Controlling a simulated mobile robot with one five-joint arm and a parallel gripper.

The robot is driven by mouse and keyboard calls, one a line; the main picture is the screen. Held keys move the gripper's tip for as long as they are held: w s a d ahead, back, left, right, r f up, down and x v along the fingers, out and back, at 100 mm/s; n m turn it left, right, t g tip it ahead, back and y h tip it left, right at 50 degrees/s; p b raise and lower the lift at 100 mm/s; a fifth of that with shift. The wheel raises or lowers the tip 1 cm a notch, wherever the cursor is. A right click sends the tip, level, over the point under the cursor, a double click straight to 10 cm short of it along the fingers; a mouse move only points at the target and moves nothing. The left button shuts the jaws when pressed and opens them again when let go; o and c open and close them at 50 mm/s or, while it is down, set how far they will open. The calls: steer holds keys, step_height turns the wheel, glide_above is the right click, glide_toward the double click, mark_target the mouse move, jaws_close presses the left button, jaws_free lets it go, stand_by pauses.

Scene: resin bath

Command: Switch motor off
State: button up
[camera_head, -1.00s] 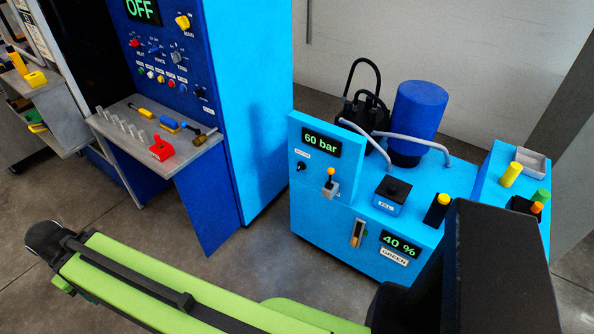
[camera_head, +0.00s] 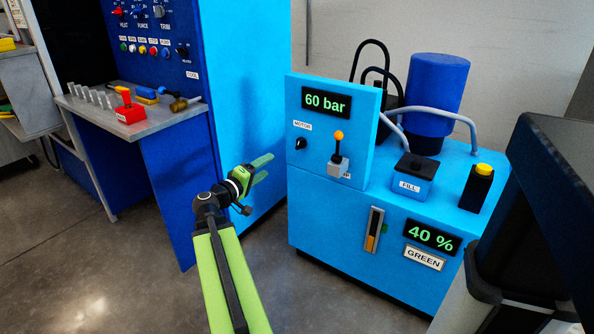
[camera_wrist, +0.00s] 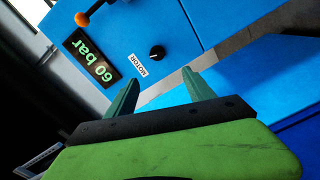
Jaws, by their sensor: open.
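The motor switch (camera_head: 300,144) is a small black knob under the MOTOR label on the front of the light blue hydraulic unit, below the green "60 bar" display (camera_head: 326,102). In the wrist view the knob (camera_wrist: 157,53) shows just beyond my fingertips, beside the MOTOR label (camera_wrist: 140,65). My gripper (camera_head: 266,168) is open and empty, left of the knob and a little lower in the head view. In the wrist view its two green fingers (camera_wrist: 163,83) point toward the panel, apart from the knob. Which way the knob is turned is too small to tell.
An orange-tipped lever (camera_head: 338,150) stands right of the knob. A FILL box (camera_head: 414,178), a yellow-topped button (camera_head: 480,184) and a "40 %" display (camera_head: 432,236) are farther right. A dark blue bench cabinet (camera_head: 165,190) stands left. Floor is clear between the machines.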

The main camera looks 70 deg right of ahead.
glide_toward(298, 145)
steer(key=x, duration=0.9)
steer(key=shift+d+f, duration=0.1)
steer(key=shift+d, duration=0.1)
jaws_close()
steer(key=n, duration=0.4)
jaws_free()
stand_by(0.3)
